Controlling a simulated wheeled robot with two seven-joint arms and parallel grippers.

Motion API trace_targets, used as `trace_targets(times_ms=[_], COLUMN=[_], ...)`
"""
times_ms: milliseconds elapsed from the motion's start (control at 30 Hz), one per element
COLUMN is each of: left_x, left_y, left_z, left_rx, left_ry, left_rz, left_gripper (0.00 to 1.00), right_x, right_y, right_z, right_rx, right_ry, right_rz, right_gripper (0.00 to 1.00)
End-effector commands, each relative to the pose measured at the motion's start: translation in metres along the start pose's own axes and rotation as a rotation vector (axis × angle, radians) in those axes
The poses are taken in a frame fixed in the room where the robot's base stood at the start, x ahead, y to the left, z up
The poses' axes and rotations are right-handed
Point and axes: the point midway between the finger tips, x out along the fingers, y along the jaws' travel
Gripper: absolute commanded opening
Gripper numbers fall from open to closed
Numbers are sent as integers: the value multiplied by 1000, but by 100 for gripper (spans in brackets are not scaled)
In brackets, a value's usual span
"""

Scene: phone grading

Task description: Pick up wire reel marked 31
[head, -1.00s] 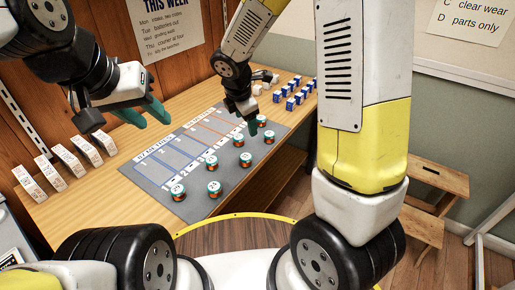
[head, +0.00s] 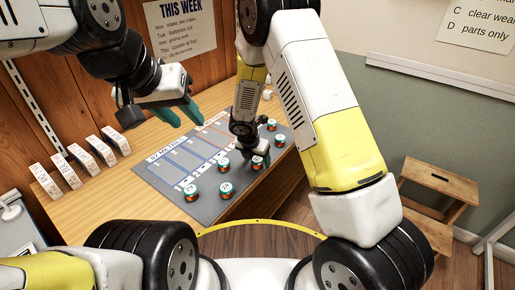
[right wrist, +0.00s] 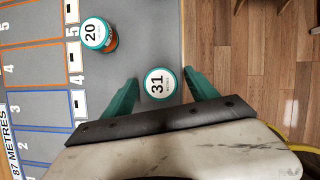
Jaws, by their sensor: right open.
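The wire reel marked 31 (right wrist: 160,84) has a white top and a teal rim. It stands upright on the grey mat (head: 214,208) near its front edge. In the right wrist view it lies between the two green fingers of my right gripper (right wrist: 162,90), with a gap showing on either side. My right gripper is open and not closed on it. In the head view the right gripper (head: 259,152) is low over a reel (head: 259,163), partly covering it. My left gripper (head: 186,112) is open and empty, raised above the mat's left back part.
A reel marked 20 (right wrist: 94,34) stands close by in the right wrist view. Several other reels, such as one at the front left (head: 191,193), stand on the mat. White boxes (head: 90,160) line the table's left side. A wooden stool (head: 440,178) stands right.

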Motion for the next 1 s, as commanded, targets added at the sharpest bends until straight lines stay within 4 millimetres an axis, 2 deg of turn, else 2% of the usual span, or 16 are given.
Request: trace_targets(times_ms=[100, 300, 633, 1000], left_x=[0, 0, 0, 0], left_y=[0, 0, 0, 0], left_z=[0, 0, 0, 0], left_rx=[0, 0, 0, 0], left_ry=[0, 0, 0, 0], left_rz=[0, 0, 0, 0], left_gripper=[36, 36, 36, 36], right_x=[7, 7, 7, 2], right_y=[-1, 0, 0, 0], right_z=[0, 0, 0, 3], right_rx=[-1, 1, 1, 3], right_ry=[0, 0, 0, -1], right_rz=[-1, 0, 0, 1], right_gripper=[67, 67, 2, 2])
